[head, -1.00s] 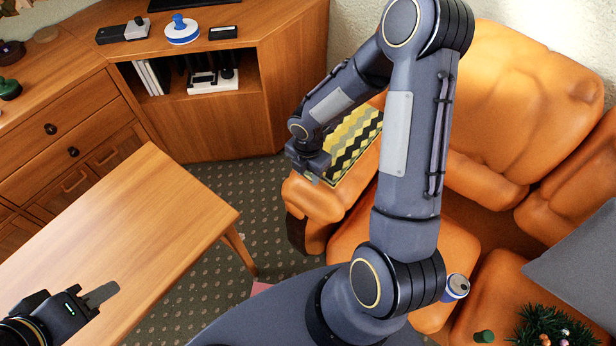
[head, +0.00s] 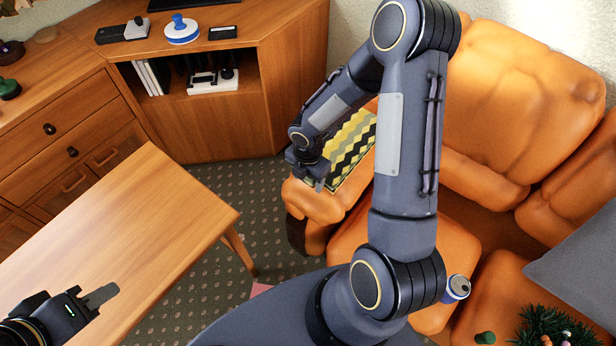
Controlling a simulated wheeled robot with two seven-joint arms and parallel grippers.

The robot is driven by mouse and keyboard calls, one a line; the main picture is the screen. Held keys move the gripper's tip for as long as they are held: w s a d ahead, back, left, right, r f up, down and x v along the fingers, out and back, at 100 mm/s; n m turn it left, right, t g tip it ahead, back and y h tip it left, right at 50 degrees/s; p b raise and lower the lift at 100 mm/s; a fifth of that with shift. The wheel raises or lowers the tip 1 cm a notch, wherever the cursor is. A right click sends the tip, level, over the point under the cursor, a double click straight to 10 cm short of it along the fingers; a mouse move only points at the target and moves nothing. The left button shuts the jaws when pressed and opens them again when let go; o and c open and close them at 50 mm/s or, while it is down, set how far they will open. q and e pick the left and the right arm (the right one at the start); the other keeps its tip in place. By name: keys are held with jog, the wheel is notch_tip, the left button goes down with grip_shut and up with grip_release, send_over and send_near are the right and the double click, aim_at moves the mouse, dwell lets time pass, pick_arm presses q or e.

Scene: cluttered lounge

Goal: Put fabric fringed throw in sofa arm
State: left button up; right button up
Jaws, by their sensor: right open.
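The fabric throw (head: 352,152), with a yellow, black and grey zigzag pattern, lies along the top of the orange sofa's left arm (head: 316,204). My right arm hides part of it, and I cannot make out its fringe. My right gripper (head: 318,184) is open at the throw's near left edge, over the front of the sofa arm. I cannot tell whether it touches the throw. My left gripper (head: 102,296) is above the wooden table at the lower left, far from the throw. Its fingers overlap in this view.
The wooden table (head: 150,215) has a clear top. A wooden cabinet (head: 225,125) stands behind the sofa arm. On the sofa's right are a grey cushion (head: 580,265), a can (head: 457,288), a small green object (head: 485,338) and a green wreath-like item (head: 555,328).

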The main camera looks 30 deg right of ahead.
jog(key=s+r+m+t+p, duration=0.1)
jog(key=s+r+m, duration=0.15)
jog(key=r, duration=0.65)
jog(key=s+r+m+p, duration=0.1)
jog(key=r+m, duration=0.2)
jog(key=r, duration=0.6)
jog(key=s+a+r+m+t+y, duration=0.2)
jog(key=s+r+m, duration=0.3)
jog(key=m, duration=0.4)
jog(key=s+a+r+m+t+y, duration=0.1)
jog(key=s+a+r+m+t, duration=0.1)
jog(key=s+r+m, duration=0.3)
jog(key=s+m, duration=0.3)
jog(key=m, duration=0.1)
jog(key=shift+s+m+t+y, duration=0.25)
jog(key=shift+m+t+y, duration=0.05)
jog(key=shift+m+y, duration=0.1)
notch_tip(320, 180, up, 5)
jog(key=p, duration=0.5)
jog(key=shift+r, duration=0.15)
